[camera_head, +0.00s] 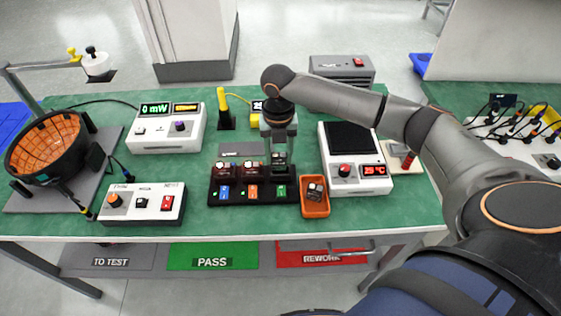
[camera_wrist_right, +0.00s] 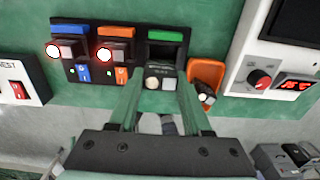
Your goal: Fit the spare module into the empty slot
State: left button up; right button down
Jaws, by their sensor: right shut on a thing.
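The black rack (camera_head: 240,200) stands on the green bench with blue, orange and green marked slots. Dark modules sit in the blue and orange slots, with red lights showing in the wrist view. My right gripper (camera_head: 279,150) points down over the green slot (camera_wrist_right: 164,50). Another module (camera_head: 316,189) lies tilted in the orange tray (camera_head: 314,210). My left gripper is out of view.
A white unit with a red display (camera_head: 355,185) stands close right of the tray. A meter (camera_head: 168,128) and a switch box (camera_head: 142,205) stand left of the rack. A yellow-topped post (camera_head: 222,105) stands behind. PASS (camera_head: 212,257) and REWORK (camera_head: 320,255) areas lie below the bench front.

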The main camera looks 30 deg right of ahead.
aim_at(281, 163)
jog(key=shift+w+d+f, duration=0.2)
jog(key=shift+d+f, duration=0.1)
jog(key=shift+f, duration=0.15)
jog(key=shift+w+d+f, duration=0.15)
jog(key=shift+d+f, duration=0.1)
jog(key=shift+f, duration=1.6)
jog(key=shift+f, duration=0.15)
jog(key=shift+c, duration=1.7)
grip_release()
notch_tip(281, 163, up, 12)
jog(key=shift+r, duration=0.2)
